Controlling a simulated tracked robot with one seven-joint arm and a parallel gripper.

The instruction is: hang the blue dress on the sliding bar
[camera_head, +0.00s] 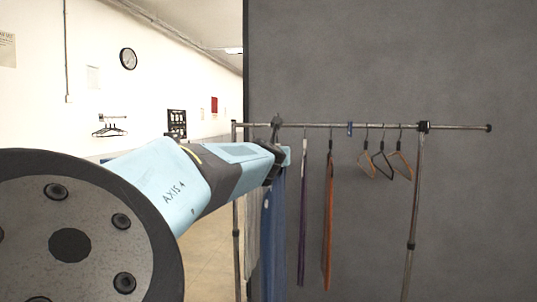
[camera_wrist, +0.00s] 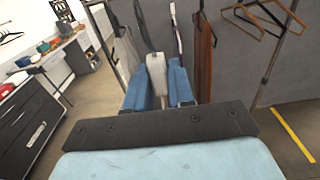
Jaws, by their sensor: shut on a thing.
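The blue dress (camera_head: 273,235) hangs upright below the end of my arm in the head view. The sliding bar (camera_head: 345,126) runs level across the rack. The top of the dress is close to the left part of the bar.
A purple garment (camera_head: 302,220) and an orange-brown garment (camera_head: 328,220) hang just right of the dress. Several empty hangers (camera_head: 385,155) hang farther right. A grey garment (camera_head: 252,230) is at the left. A dark cabinet (camera_wrist: 30,115) stands left in the wrist view.

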